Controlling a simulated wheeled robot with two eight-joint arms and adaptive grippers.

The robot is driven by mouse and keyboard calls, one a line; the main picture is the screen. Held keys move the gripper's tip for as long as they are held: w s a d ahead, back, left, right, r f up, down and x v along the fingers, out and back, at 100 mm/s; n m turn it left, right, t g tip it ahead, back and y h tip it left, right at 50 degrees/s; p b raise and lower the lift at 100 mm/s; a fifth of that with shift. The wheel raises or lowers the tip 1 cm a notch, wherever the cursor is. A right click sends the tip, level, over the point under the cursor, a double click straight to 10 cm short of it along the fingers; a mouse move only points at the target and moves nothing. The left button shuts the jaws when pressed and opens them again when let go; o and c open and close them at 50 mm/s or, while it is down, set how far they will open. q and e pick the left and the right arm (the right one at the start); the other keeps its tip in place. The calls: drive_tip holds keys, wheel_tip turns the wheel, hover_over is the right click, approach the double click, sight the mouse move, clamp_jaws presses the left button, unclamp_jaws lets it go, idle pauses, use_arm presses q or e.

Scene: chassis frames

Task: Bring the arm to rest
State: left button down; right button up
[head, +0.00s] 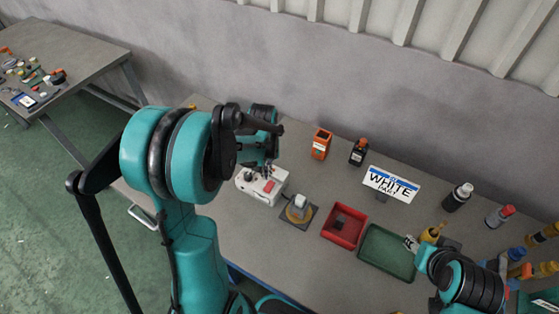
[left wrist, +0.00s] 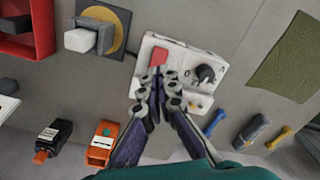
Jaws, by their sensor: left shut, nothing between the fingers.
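My left arm comes in from the left in the head view. Its gripper (head: 268,172) is over a white control box (head: 258,189), partly hidden behind my own arm. In the left wrist view the left gripper (left wrist: 156,82) is shut and empty, its tips in front of the white box (left wrist: 190,58), which has a red button and a black knob. I cannot tell whether the tips touch the box. My right arm shows at the lower right of the head view. Its gripper (head: 412,244) is small there, near the green tray, and its jaw state is unclear.
An orange bottle (head: 321,143) and a black bottle (head: 358,152) stand behind. Several bottles stand at right. A wall closes the back.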

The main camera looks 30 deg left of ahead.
use_arm(q)
drive_tip(key=s+d+r+m+t+b, duration=0.1)
drive_tip(key=s+d+m+t+b, duration=0.4)
drive_tip(key=s+d+b, duration=0.5)
drive_tip(key=shift+s+d+r+t+b, duration=0.15)
drive_tip(key=shift+s+d+t+b, duration=0.3)
drive_tip(key=shift+t+b, duration=0.6)
drive_tip(key=shift+s+a, duration=0.1)
drive_tip(key=shift+a, duration=0.05)
